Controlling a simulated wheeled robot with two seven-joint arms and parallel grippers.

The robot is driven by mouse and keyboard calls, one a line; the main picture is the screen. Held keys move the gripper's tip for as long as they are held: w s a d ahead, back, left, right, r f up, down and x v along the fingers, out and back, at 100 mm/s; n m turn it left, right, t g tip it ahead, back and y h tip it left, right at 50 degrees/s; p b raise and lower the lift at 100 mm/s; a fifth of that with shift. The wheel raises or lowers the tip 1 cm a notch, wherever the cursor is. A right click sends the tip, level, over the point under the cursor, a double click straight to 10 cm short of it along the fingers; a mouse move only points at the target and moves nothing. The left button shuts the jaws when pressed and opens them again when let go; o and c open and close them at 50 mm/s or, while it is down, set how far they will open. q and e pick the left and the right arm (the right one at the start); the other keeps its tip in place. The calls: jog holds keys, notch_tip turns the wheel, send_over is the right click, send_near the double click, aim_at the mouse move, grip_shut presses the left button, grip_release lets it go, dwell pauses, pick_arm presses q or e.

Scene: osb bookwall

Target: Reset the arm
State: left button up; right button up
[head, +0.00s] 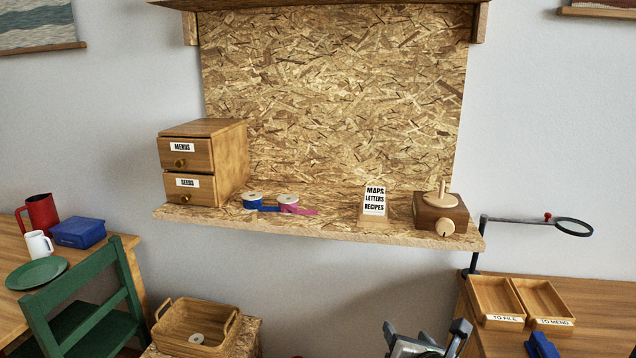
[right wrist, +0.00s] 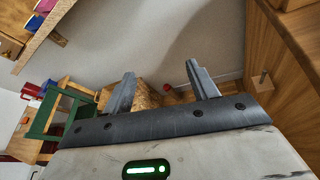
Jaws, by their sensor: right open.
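My right gripper (head: 424,331) is at the bottom of the head view, right of centre, below and in front of the wall shelf (head: 330,228). Its two fingers stand apart with nothing seen between them. In the right wrist view the right gripper (right wrist: 160,74) also shows open and empty, with the wall and floor beyond its fingertips. My left gripper is not in view.
The shelf holds a drawer cabinet (head: 183,157), two tape rolls, a label card (head: 374,201) and a wooden box (head: 440,213). A basket (head: 190,327) and green chair (head: 88,318) stand left. Trays (head: 497,298) and a magnifier stand (head: 476,255) are right.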

jog(key=s+a+f+m+g+y, duration=0.2)
jog(key=s+a+f+m, duration=0.3)
jog(key=s+f+m, duration=0.4)
jog(key=s+d+f+m+g, duration=0.1)
jog(key=s+f+m, duration=0.2)
jog(key=s+m, duration=0.5)
jog(key=s+d+f+m+g, duration=0.1)
jog(key=s+f+m, duration=0.2)
jog(key=s+m, duration=0.6)
jog(key=m, duration=0.3)
jog(key=shift+d+m, duration=0.3)
jog(key=shift+m, duration=0.1)
